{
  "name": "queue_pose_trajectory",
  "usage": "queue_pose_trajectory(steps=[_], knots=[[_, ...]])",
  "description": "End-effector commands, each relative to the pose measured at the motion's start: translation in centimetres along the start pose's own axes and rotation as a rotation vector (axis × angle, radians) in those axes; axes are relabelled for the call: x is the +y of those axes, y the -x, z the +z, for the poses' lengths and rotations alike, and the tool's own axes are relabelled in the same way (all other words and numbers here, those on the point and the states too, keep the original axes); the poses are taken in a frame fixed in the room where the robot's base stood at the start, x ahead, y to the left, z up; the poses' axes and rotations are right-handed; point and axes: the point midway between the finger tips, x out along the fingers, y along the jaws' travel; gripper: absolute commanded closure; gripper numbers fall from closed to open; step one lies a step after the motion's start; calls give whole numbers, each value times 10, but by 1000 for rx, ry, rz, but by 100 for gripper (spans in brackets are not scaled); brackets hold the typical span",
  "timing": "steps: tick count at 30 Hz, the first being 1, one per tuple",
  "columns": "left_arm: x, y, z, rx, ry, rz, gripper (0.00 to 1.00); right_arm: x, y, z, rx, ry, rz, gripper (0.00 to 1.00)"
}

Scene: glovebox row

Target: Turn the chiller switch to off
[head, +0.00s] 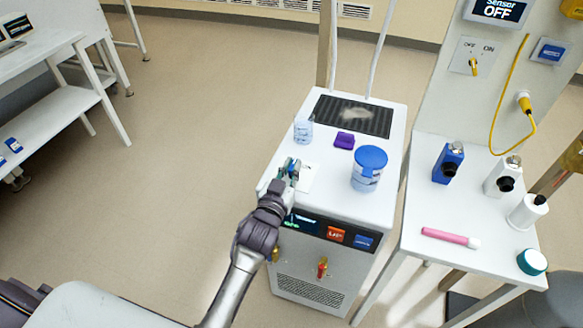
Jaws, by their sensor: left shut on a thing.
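A white box-shaped unit (375,208), which looks like the chiller, stands in the middle. Its front has a dark display strip (305,224), partly covered by my left arm, with a red label (335,234) and a blue label (363,241). Brass fittings sit below; one has a red part (322,267). I cannot make out the chiller switch; it may be behind my arm. My left gripper (289,170) is at the top's front left edge, shut on a small blue-green thing that its fingers mostly hide. My right gripper is not in view.
On the unit stand a clear beaker (303,131), a purple block (344,140) and a blue-lidded jar (368,168). The right table (440,215) holds bottles and a pink tube. Floor at left is clear.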

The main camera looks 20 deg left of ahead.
Motion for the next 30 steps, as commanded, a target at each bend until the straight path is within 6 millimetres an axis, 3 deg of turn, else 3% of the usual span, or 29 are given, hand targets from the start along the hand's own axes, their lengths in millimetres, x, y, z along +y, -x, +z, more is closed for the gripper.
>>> queue_pose_trajectory(steps=[3, 4, 9, 20, 30], knots=[[0, 0, -1, 2, -1, 0, 100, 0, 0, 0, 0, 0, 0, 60], [0, 0, -1, 2, -1, 0, 86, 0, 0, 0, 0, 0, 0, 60], [0, 0, -1, 2, 0, 0, 62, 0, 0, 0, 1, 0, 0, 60], [0, 6, 0, 0, 0, 1, 62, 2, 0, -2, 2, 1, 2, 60], [0, 72, 1, -2, 1, 1, 62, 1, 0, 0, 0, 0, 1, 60]])
